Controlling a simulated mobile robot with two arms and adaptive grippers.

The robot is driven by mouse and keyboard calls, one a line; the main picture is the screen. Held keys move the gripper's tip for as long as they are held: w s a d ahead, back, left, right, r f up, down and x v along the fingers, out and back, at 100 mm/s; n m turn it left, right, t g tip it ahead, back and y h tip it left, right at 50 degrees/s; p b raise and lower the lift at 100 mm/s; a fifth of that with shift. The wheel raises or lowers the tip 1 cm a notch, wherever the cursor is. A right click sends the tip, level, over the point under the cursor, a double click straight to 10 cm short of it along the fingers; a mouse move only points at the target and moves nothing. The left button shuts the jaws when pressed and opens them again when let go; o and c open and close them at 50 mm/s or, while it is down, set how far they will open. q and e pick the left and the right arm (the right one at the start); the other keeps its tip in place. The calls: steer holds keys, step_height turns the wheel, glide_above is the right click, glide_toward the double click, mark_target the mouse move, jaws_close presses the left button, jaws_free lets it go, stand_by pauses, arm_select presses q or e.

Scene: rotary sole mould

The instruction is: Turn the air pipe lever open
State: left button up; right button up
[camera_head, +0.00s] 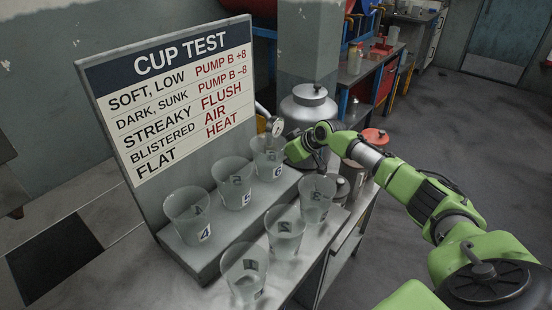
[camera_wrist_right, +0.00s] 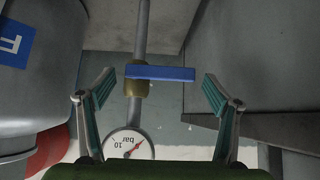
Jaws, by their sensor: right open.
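The air pipe lever (camera_wrist_right: 165,74) is a flat blue bar in the right wrist view. It sits on a brass valve body (camera_wrist_right: 135,87) and points right, crosswise to the grey pipe (camera_wrist_right: 142,28). My right gripper (camera_wrist_right: 158,90) is open, with one finger left of the valve and one right of the lever's free end. I see no contact with the lever. In the head view my right gripper (camera_head: 308,146) is beside the metal tank, and the lever cannot be made out there. My left gripper is not in view.
A round bar gauge (camera_wrist_right: 128,145) is below the valve; it also shows in the head view (camera_head: 277,126). A metal tank (camera_head: 309,108) stands behind my right gripper. Several clear cups (camera_head: 232,182) and the cup test board (camera_head: 170,90) are to the left.

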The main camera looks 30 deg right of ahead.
steer(key=c, duration=1.6)
arm_select(q)
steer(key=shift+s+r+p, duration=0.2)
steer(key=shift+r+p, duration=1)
steer(key=shift+p, duration=0.05)
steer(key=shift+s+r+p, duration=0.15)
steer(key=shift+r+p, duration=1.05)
arm_select(e)
steer(key=shift+s+a+f+n+t+h, duration=0.1)
steer(key=shift+f+n+t+h, duration=0.3)
steer(key=shift+h, duration=0.4)
steer(key=shift+a+f+n+t+h, duration=0.1)
steer(key=shift+f+n+t+h, duration=0.1)
steer(key=shift+f+n+h, duration=0.45)
steer(key=shift+r, duration=0.3)
steer(key=o, duration=1.6)
